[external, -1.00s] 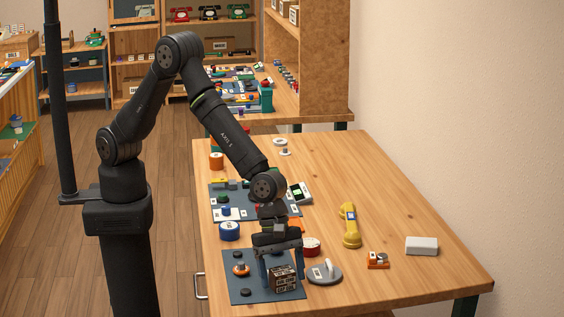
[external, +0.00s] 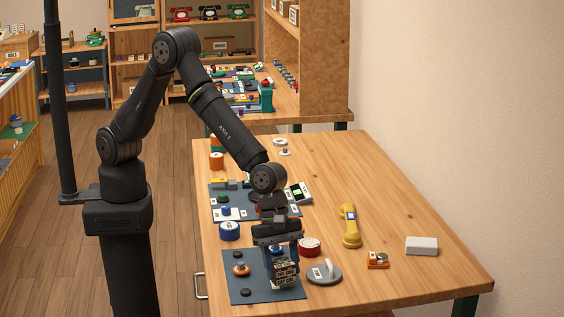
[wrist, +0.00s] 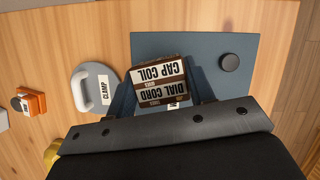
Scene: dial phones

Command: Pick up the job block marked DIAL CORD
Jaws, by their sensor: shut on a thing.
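The job block (external: 285,272) is a dark brown block with white labels, over the blue-grey mat (external: 257,294) at the front of the table. In the wrist view, the block (wrist: 160,70) shows the labels DIAL CORD and CAP COIL, upside down. My gripper (external: 283,277) points down from above. Its jaws (wrist: 161,95) are shut on the block, one finger on each side. Part of another label beneath it is mostly hidden. I cannot tell whether the block touches the mat.
A grey CLAMP piece (external: 324,273) stands close to the right of the mat. A red round tin (external: 309,246) is just behind it.

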